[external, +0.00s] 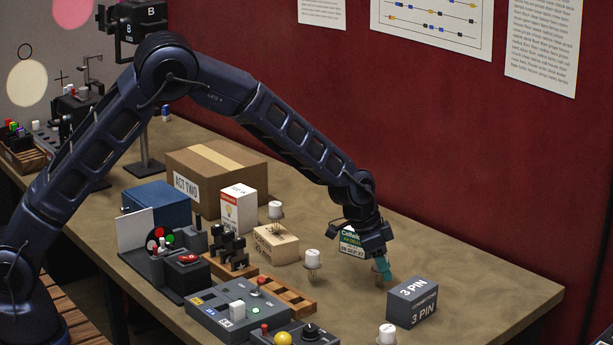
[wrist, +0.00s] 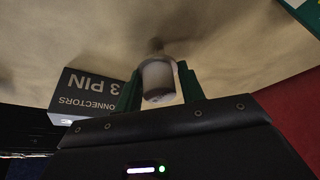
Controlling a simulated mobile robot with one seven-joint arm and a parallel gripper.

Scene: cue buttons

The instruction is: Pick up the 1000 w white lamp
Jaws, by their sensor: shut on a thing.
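My gripper (external: 383,268) is low over the right part of the table, just left of the grey 3 PIN box. In the wrist view its two green fingers (wrist: 160,95) are shut on a white lamp (wrist: 158,82), one on each side. The base of this lamp points away from the camera, at or close to the tabletop; I cannot tell whether it touches. In the external view the held lamp is mostly hidden by the fingers. No wattage is readable.
The grey 3 PIN box (external: 412,302) stands close to the gripper and also shows in the wrist view (wrist: 88,96). A green-and-white box (external: 350,242) is behind the gripper. Control panels (external: 235,310) and wooden trays crowd the left. The table's far right is clear.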

